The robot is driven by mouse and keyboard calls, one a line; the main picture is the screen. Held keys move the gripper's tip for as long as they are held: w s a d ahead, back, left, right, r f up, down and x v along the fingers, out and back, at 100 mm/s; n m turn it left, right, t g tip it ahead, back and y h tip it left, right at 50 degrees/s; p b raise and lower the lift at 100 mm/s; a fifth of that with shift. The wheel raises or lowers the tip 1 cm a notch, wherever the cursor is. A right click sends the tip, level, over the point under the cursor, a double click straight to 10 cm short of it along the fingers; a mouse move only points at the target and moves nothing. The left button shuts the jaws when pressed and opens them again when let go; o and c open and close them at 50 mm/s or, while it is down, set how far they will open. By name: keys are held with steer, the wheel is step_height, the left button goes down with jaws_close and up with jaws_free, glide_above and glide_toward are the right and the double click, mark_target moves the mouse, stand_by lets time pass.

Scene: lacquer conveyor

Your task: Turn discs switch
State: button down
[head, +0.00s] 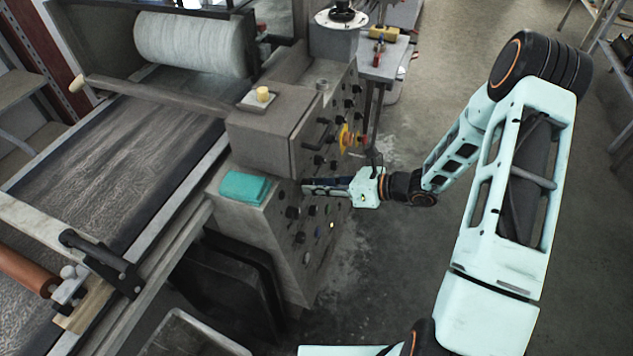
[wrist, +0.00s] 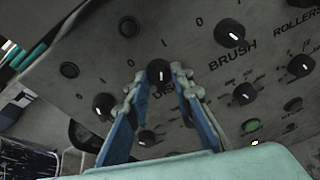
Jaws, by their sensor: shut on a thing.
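The discs switch (wrist: 158,70) is a round black knob with a white pointer mark, on the grey control panel above the partly covered lettering "DIS". Its mark stands nearly upright in the wrist view. My gripper (wrist: 158,82) has its two blue-padded fingers on either side of this knob, shut on it. In the head view my gripper (head: 312,187) reaches in from the right to the panel face (head: 285,255), and its fingers hide the knob there.
The wrist view shows the brush knob (wrist: 229,33), rollers knob (wrist: 300,65) and a green button (wrist: 250,126) nearby. A yellow and red emergency stop (head: 346,138) sits higher on the panel. A teal cloth (head: 244,187) lies on the cabinet. Open floor lies right.

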stand_by(0.4)
steer(key=c, duration=1.7)
jaws_free()
steer(key=shift+d, duration=0.1)
steer(key=v, duration=1.2)
